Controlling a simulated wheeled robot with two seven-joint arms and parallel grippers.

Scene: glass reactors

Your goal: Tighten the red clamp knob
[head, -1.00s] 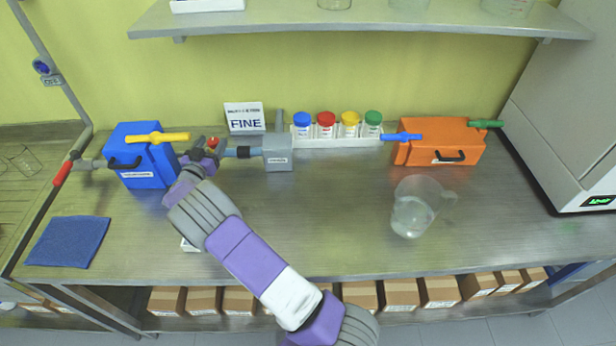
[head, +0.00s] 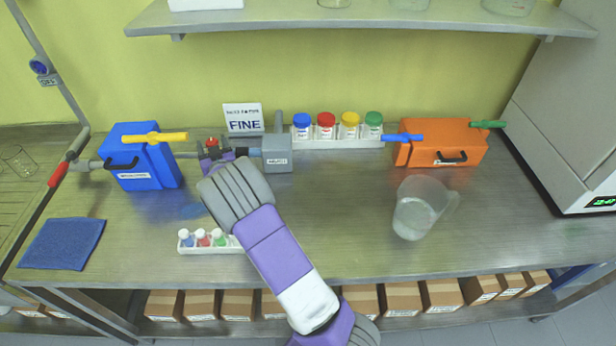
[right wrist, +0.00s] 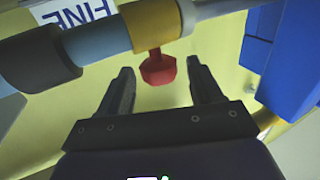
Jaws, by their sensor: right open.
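The red clamp knob (head: 211,143) shows small in the head view, on the pipe between the blue box and the grey block. Whether the knob lies level with the finger tips is hard to tell. My left gripper is not in view.
The blue box (head: 150,180) with a yellow lever (head: 155,137) stands left of the gripper. The grey block (head: 278,160) and FINE sign (head: 243,118) are close on the right. A small vial rack (head: 225,250) lies in front. A jug (head: 415,212) stands right.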

